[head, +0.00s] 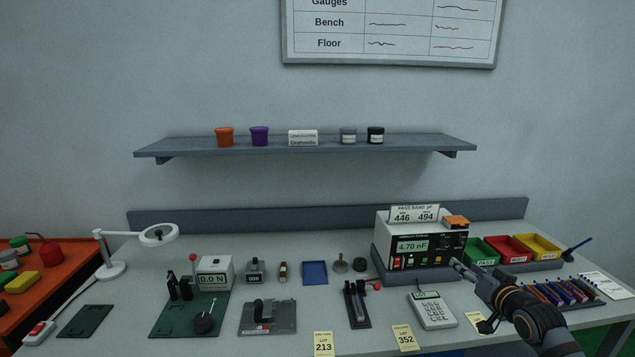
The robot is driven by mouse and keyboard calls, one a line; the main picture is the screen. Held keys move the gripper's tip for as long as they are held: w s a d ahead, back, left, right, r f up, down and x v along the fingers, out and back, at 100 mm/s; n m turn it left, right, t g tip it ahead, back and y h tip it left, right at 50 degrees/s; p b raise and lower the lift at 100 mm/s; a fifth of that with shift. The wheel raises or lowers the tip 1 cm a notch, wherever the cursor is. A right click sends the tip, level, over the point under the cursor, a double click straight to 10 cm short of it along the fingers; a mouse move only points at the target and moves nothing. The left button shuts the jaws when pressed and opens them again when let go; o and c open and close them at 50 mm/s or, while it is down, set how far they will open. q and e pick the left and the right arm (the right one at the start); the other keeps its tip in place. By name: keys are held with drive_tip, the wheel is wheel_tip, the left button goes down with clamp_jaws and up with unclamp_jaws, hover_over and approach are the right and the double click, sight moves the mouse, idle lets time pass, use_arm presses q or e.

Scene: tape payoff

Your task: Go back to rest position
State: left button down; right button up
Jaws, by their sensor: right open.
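My right gripper (474,294) comes in from the lower right on my dark arm with orange bands. It is open, and I see nothing between its fingers. It hangs over the right part of the bench, beside the white calculator (433,311) and in front of the meter box (424,247) reading 4.70 nF. How high it is above the bench I cannot tell. My left gripper is not in view.
The grey bench (370,338) holds a force gauge (215,272), a blue tray (315,273), and green, red and yellow bins (541,246). A white lamp (112,270) stands at left. A wall shelf (300,147) holds small tubs.

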drive_tip(key=s+a+f+n+g, duration=0.2)
drive_tip(key=s+a+f+g, duration=0.1)
drive_tip(key=s+a+f, duration=0.4)
drive_tip(key=s+a+f+n+g, duration=0.1)
drive_tip(key=s+a+f+g, duration=0.1)
drive_tip(key=s+a+f, duration=0.5)
drive_tip(key=s+f+n+g+h, duration=0.1)
drive_tip(key=s+f+g, duration=0.3)
drive_tip(key=s, duration=0.7)
drive_tip(key=s+f+g+h, duration=0.1)
drive_tip(key=s+f+g, duration=0.25)
drive_tip(key=s, duration=0.65)
drive_tip(key=s+d+f, duration=0.1)
drive_tip(key=s+f, duration=0.1)
drive_tip(key=f, duration=1.2)
drive_tip(key=s+d+f, duration=0.1)
drive_tip(key=s+f, duration=0.1)
drive_tip(key=f, duration=1.2)
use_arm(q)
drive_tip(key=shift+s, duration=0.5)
use_arm(e)
drive_tip(key=s+d+f+g, duration=0.1)
drive_tip(key=s+f+g, duration=0.1)
drive_tip(key=s+f, duration=1.2)
drive_tip(key=s, duration=0.3)
drive_tip(key=shift+f, duration=0.15)
